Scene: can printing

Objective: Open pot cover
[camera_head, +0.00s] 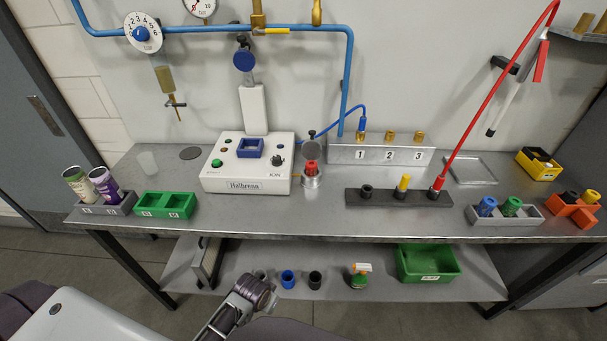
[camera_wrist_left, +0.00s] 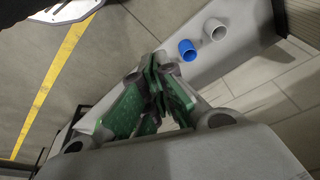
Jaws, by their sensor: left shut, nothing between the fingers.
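A small metal pot (camera_head: 312,182) stands on the table just right of the white machine, with a red piece (camera_head: 311,167) in it. A round grey cover (camera_head: 313,148) with a dark knob on top appears tilted up behind the pot's opening. My left gripper (camera_head: 262,292) is low in front of the table, well below and left of the pot, and touches nothing I can see. In the left wrist view its green-padded fingers (camera_wrist_left: 157,92) are together and empty. The pot is not in the wrist view. My right gripper is in neither view.
The white machine (camera_head: 246,185) stands left of the pot, and a dark rack (camera_head: 398,198) holding colored pieces stands right. A blue hose (camera_head: 344,119) passes above the pot. Blue (camera_head: 288,279) and dark (camera_head: 315,280) cups stand on the lower shelf beyond my left gripper.

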